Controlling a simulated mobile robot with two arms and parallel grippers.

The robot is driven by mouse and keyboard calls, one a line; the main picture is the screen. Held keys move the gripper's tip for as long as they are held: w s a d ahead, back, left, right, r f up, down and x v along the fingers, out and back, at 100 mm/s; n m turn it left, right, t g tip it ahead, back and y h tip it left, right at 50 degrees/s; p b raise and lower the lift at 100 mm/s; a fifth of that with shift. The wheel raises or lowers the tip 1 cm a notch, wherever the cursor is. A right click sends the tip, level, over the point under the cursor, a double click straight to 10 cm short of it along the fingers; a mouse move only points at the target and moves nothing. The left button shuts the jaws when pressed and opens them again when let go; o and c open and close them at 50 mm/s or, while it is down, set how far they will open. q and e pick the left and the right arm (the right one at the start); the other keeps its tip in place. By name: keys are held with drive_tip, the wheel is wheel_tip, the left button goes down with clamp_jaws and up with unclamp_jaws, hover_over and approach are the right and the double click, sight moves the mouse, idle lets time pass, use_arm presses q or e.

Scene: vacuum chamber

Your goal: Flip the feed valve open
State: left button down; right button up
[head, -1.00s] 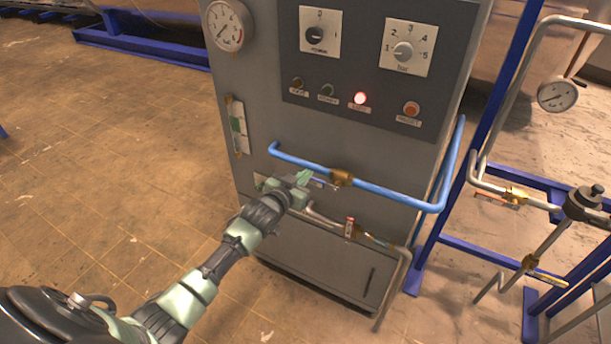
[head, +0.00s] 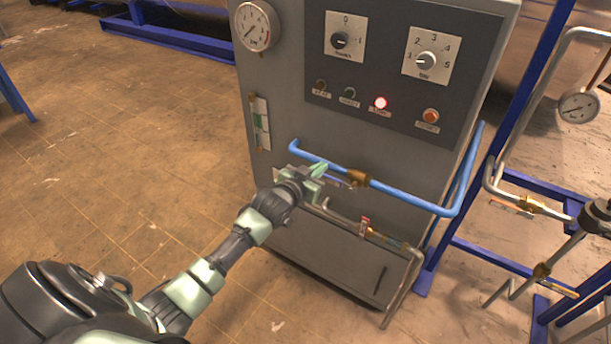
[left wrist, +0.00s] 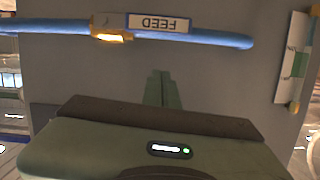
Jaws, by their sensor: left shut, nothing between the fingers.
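The feed valve (head: 357,179) is a small brass body on a blue pipe (head: 408,197) across the front of a grey cabinet. In the left wrist view, the brass valve (left wrist: 108,22) is at the upper left beside a FEED label (left wrist: 158,22), which reads upside down. I cannot make out the valve's lever or its position clearly. My left gripper (head: 319,169) is just left of the valve in the head view, close to the pipe. Its green fingers (left wrist: 163,88) are shut and empty, apart from the valve. My right gripper is not in view.
A lower steel pipe with a red-tagged valve (head: 364,228) runs below the blue pipe. A blue frame with pipes stands right. The floor at left is open.

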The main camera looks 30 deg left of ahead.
use_arm(q)
drive_tip(key=b+v, duration=0.1)
drive_tip(key=v, duration=0.6)
drive_tip(key=shift+s, duration=0.15)
drive_tip(key=shift+a, duration=0.1)
